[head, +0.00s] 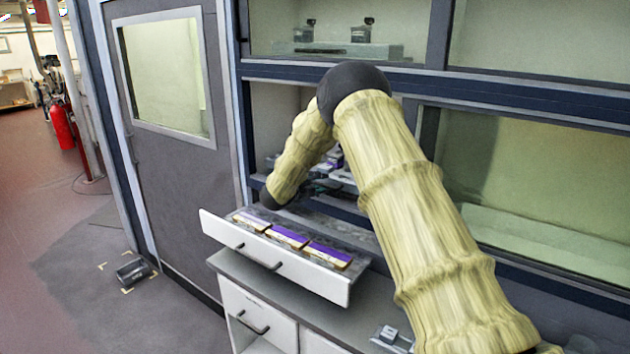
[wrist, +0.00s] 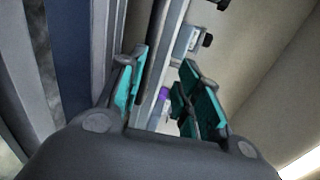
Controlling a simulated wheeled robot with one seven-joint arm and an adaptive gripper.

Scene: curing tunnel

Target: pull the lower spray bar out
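In the wrist view my gripper (wrist: 163,95) has its two teal-padded fingers spread apart, with a clear gap between them. A long grey bar (wrist: 162,60), which looks like the lower spray bar, runs up the view and passes between or behind the fingers; I cannot tell which. A fitting with dark knobs (wrist: 188,42) and a small purple part (wrist: 164,93) show near it. In the head view my arm bends down into the lower tunnel opening. The gripper is mostly hidden there, with a bit of teal (head: 325,168) showing among grey and purple parts.
A pulled-out white drawer (head: 325,282) holds three purple-and-yellow blocks (head: 287,236) just below the opening. Dark frame rails (head: 295,70) border the opening. A closed door (head: 178,165) stands to the left. A dark box (head: 133,270) lies on the floor inside corner marks.

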